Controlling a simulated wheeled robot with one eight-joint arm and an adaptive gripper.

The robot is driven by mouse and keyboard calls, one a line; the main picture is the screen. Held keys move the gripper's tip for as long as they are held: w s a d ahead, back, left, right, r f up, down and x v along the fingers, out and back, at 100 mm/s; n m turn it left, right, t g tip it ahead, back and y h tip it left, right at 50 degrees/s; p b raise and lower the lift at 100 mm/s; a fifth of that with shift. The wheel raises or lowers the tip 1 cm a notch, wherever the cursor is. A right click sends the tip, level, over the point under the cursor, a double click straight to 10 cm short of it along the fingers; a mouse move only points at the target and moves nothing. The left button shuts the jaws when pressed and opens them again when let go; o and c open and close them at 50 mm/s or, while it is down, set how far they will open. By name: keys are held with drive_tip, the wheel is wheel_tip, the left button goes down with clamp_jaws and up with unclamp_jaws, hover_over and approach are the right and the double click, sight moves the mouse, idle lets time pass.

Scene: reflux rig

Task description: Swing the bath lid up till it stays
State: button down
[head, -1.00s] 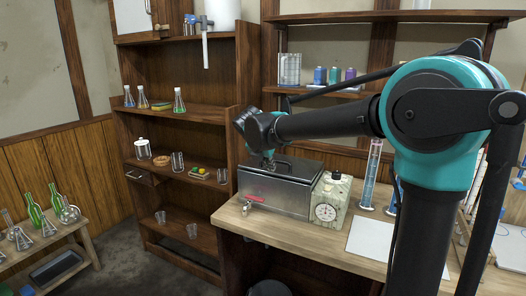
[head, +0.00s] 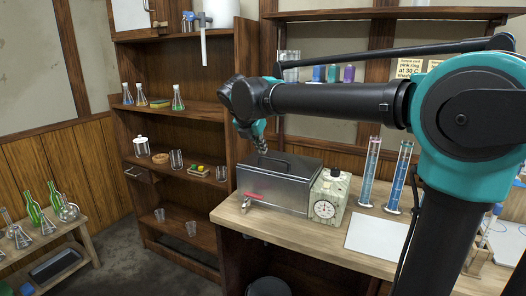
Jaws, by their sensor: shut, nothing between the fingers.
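The bath (head: 272,194) is a metal box on the wooden bench with a red-handled tap (head: 254,197) at its front left. Its dark lid (head: 292,167) lies down flat on the box, with a raised handle (head: 270,158) on top. My gripper (head: 262,150) points downward just above the back left part of the lid, near the handle. It is shut and empty. Whether its tips touch the lid or handle cannot be told from this angle.
A marbled box with a round dial (head: 324,209) stands right beside the bath. Two tall blue-filled cylinders (head: 369,172) and a white sheet (head: 376,238) are further right on the bench (head: 290,232). A shelf unit with glassware (head: 184,130) stands at left.

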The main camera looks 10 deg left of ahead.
approach(271, 167)
drive_tip(key=x, duration=0.5)
drive_tip(key=shift+f, duration=0.2)
drive_tip(key=shift+d+r, duration=0.1)
